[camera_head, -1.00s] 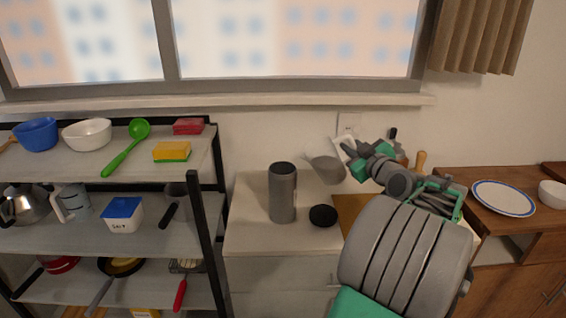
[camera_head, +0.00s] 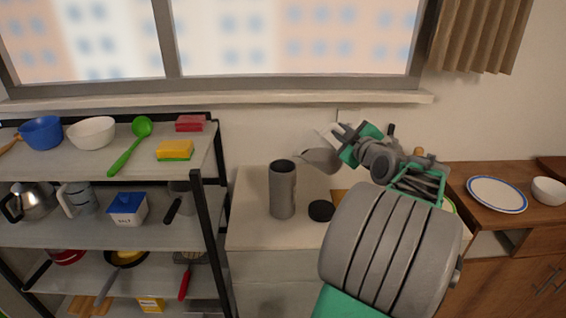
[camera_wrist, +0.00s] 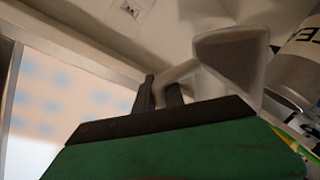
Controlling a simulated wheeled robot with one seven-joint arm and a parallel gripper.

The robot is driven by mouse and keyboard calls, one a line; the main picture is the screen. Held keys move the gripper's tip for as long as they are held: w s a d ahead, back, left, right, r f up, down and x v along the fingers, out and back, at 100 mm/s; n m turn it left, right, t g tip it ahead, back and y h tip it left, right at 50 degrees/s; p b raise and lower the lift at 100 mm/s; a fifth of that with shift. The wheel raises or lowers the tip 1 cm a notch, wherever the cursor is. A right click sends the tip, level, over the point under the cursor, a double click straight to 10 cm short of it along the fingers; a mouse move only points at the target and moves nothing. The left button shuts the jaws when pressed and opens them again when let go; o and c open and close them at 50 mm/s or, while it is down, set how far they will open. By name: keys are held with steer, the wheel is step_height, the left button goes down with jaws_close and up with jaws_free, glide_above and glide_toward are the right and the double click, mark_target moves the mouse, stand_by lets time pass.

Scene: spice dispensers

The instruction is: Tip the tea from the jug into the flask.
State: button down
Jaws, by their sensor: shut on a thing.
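The flask (camera_head: 283,190) is a dark grey cylinder with an open top, standing upright on the white counter. Its black lid (camera_head: 321,211) lies on the counter to its right. My gripper (camera_head: 341,138) is shut on the handle of the grey jug (camera_head: 320,159), above and to the right of the flask. The jug is tilted, with its spout end toward the flask's mouth but apart from it. In the wrist view the jug (camera_wrist: 232,60) shows beyond my dark fingers (camera_wrist: 160,95), its handle between them. I see no tea stream; the jug's inside is hidden.
A black-framed shelf (camera_head: 208,215) with bowls, a salt box (camera_head: 127,208) and pans stands left of the counter. A wooden cabinet (camera_head: 525,230) with a plate (camera_head: 497,194) and a bowl (camera_head: 549,190) is at right. The counter (camera_head: 250,230) is bare in front of the flask.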

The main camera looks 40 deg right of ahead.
steer(key=shift+w+a+r+n+g+p, duration=0.15)
steer(key=shift+a+r+n+p, duration=0.25)
steer(key=shift+r+p, duration=0.45)
steer(key=shift+w+a+r+n+g+p, duration=0.2)
steer(key=shift+r+n+p, duration=0.4)
steer(key=shift+p, duration=0.3)
steer(key=shift+r, duration=0.15)
steer(key=shift+a+r+p, duration=0.1)
steer(key=shift+r+p, duration=0.05)
steer(key=shift+p, duration=0.3)
steer(key=shift+w+a+r+n+p, duration=0.15)
steer(key=shift+a+r+n+p, duration=0.1)
steer(key=shift+n+p, duration=0.15)
steer(key=shift+h, duration=0.4)
steer(key=shift+w+a+r+n+p, duration=0.1)
steer(key=shift+a+r+n+p, duration=0.15)
steer(key=shift+p, duration=0.35)
steer(key=shift+r, duration=0.1)
